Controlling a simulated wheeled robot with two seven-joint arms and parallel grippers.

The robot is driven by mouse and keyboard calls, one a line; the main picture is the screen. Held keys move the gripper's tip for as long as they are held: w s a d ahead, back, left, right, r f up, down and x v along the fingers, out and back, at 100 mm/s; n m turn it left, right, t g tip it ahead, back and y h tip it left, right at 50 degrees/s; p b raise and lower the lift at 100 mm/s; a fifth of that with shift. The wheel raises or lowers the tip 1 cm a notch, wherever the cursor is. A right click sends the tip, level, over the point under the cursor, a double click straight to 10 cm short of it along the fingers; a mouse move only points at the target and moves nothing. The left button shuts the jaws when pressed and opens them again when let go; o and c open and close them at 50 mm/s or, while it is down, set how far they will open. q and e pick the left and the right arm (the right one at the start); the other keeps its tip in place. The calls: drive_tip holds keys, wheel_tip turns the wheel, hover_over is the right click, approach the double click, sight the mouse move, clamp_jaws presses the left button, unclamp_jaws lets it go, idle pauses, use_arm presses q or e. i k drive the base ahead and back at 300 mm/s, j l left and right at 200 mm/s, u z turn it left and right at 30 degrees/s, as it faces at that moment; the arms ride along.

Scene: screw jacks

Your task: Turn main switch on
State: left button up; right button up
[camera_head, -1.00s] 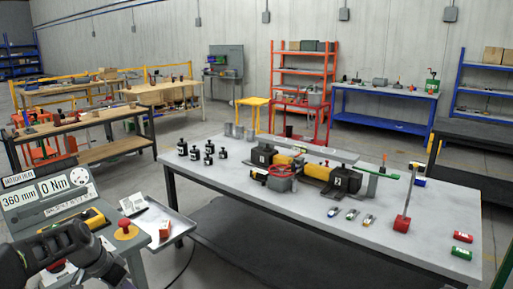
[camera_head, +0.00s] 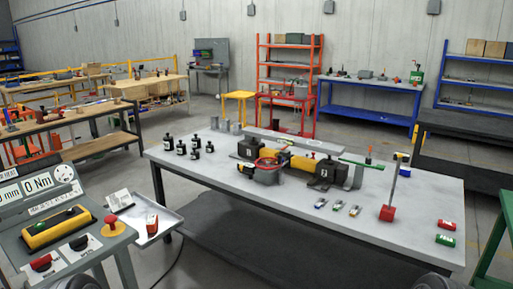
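The control panel (camera_head: 22,238) stands at the lower left, with a slanted top. A red knob (camera_head: 42,262) and a black knob (camera_head: 78,243) sit on pale plates on it. A yellow box (camera_head: 55,229) with a green button lies above them, and a red mushroom button (camera_head: 112,225) on a yellow base is at the right. Which one is the main switch cannot be read; the labels are too small. The display reads 0 Nm. Only dark rounded parts of my arms show at the bottom edge; neither gripper's fingers are visible.
A metal tray (camera_head: 170,222) with a small red box (camera_head: 152,222) adjoins the panel's right side. The large grey table (camera_head: 290,205) carries a screw-jack assembly, black weights and small tools. Open floor lies between panel and table.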

sight(43, 264)
drive_tip(key=u, duration=1.5)
drive_tip(key=i+l+z, duration=0.1)
drive_tip(key=i, duration=0.45)
drive_tip(key=l, duration=0.1)
